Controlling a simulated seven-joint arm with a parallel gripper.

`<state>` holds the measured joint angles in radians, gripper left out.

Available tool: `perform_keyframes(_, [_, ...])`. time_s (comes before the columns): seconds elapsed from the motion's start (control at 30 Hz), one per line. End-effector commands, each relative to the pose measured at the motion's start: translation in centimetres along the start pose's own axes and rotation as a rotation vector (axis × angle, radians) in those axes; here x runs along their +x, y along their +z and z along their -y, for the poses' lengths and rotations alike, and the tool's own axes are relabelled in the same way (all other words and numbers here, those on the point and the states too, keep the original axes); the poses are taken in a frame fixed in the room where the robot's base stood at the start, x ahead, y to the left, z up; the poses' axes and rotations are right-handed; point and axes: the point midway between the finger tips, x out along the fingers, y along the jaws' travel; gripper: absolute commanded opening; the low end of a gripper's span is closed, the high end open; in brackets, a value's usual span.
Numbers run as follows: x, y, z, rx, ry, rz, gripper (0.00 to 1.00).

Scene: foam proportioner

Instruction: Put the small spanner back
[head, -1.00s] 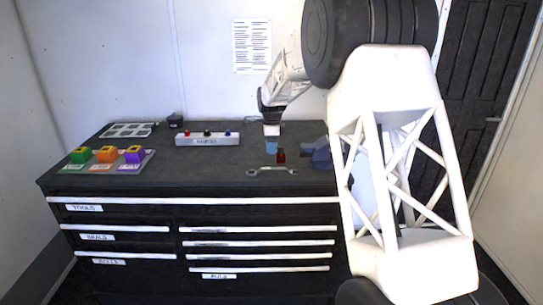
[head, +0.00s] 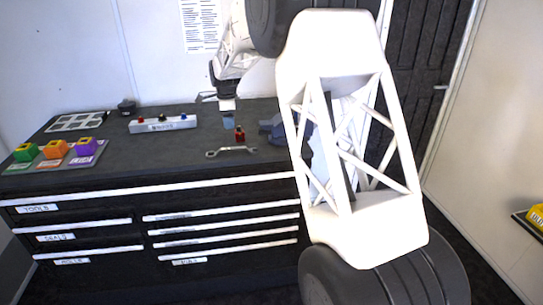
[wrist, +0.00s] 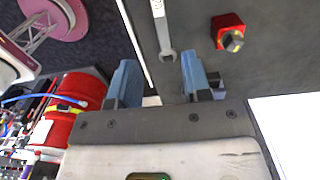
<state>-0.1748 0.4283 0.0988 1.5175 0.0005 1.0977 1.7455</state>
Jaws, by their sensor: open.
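A small grey metal spanner (head: 231,151) lies flat on the dark bench top, near its front edge. In the wrist view its open end and part of its shaft (wrist: 162,28) show beyond my fingertips, roughly in line with the gap between them. My gripper (head: 224,98) is over the back part of the bench in the head view, apart from the spanner. In the wrist view my gripper (wrist: 160,74) shows two blue fingers spread apart with nothing held between them.
A red block with a dark top (head: 240,134) stands just behind the spanner, beside a blue vise (head: 271,126). Coloured blocks (head: 56,149) sit at the left, a button box (head: 163,124) at the back. Labelled drawers (head: 86,224) below are closed. Open bench lies left of the spanner.

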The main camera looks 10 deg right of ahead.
Motion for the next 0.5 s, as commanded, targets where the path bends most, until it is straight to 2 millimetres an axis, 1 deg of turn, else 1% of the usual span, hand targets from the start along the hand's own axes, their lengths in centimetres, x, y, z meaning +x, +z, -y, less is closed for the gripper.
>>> perform_keyframes(0.17, [-0.3,-0.1,-0.3,-0.006,-0.002,0.000,0.44])
perform_keyframes(0.27, [-0.8,-0.5,-0.9,-0.024,-0.004,0.001,0.44])
perform_keyframes(0.37, [-1.7,-1.0,-2.0,-0.055,-0.010,0.001,0.44])
perform_keyframes(0.5, [-3.4,-2.2,-4.5,-0.121,-0.020,0.001,0.44])
